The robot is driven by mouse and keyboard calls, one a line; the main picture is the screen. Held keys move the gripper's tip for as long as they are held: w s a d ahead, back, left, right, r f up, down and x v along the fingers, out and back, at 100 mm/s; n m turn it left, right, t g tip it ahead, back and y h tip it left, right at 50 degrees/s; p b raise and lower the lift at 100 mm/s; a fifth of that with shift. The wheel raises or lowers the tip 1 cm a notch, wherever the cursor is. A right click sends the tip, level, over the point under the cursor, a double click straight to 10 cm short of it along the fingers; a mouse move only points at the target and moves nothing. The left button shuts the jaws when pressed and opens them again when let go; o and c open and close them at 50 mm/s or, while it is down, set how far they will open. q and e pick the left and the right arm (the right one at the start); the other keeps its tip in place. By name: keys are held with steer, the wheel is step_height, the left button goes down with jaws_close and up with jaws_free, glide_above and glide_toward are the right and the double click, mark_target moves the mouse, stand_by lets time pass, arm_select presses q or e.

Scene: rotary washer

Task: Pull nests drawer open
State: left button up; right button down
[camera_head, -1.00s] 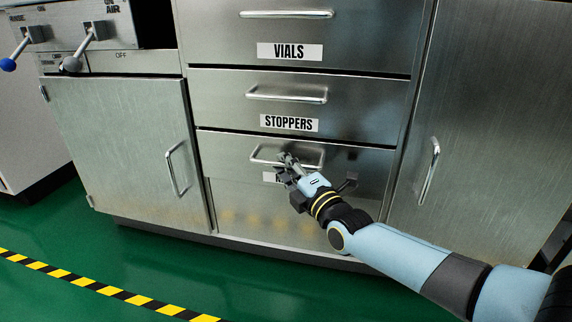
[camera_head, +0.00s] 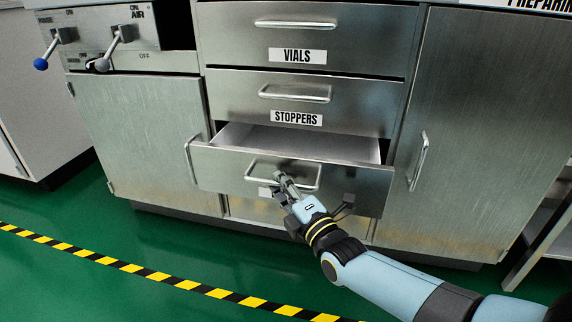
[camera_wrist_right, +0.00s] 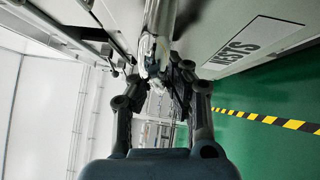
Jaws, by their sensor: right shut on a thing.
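The nests drawer (camera_head: 225,166) is the lowest of the three drawers in the head view. It stands partly open, and its pale interior (camera_head: 300,142) shows behind the front. My right gripper (camera_head: 281,177) is shut on the drawer's bar handle (camera_head: 312,183), near its middle. The gripper hides most of the label in the head view. In the right wrist view the fingers (camera_wrist_right: 158,72) close around the shiny handle (camera_wrist_right: 160,25), and the NESTS label (camera_wrist_right: 245,42) is on the drawer front beside it. My left gripper is not in view.
The stoppers drawer (camera_head: 240,97) and vials drawer (camera_head: 225,40) above are shut. A closed cabinet door (camera_head: 140,140) stands left and another (camera_head: 480,130) right. The green floor (camera_head: 110,240) in front is clear, with a yellow-black stripe (camera_head: 130,268) across it.

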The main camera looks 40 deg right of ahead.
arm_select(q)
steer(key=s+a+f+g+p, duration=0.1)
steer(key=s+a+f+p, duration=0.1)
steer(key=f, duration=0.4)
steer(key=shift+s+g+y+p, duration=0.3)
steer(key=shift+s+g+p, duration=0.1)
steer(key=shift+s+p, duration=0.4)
arm_select(e)
steer(key=s+a, duration=0.8)
steer(key=a, duration=0.2)
steer(key=shift+s+r, duration=0.2)
steer(key=shift+s, duration=0.1)
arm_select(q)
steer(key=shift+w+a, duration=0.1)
arm_select(e)
steer(key=shift+a, duration=0.1)
steer(key=c, duration=1.3)
jaws_free()
steer(key=shift+f, duration=0.1)
steer(key=shift+c, duration=0.2)
steer(key=shift+s, duration=0.1)
steer(key=s+f, duration=0.1)
steer(key=s, duration=1)
steer(key=shift+s+a+f, duration=0.35)
steer(key=shift+s+a, duration=0.05)
steer(key=shift+a, duration=0.05)
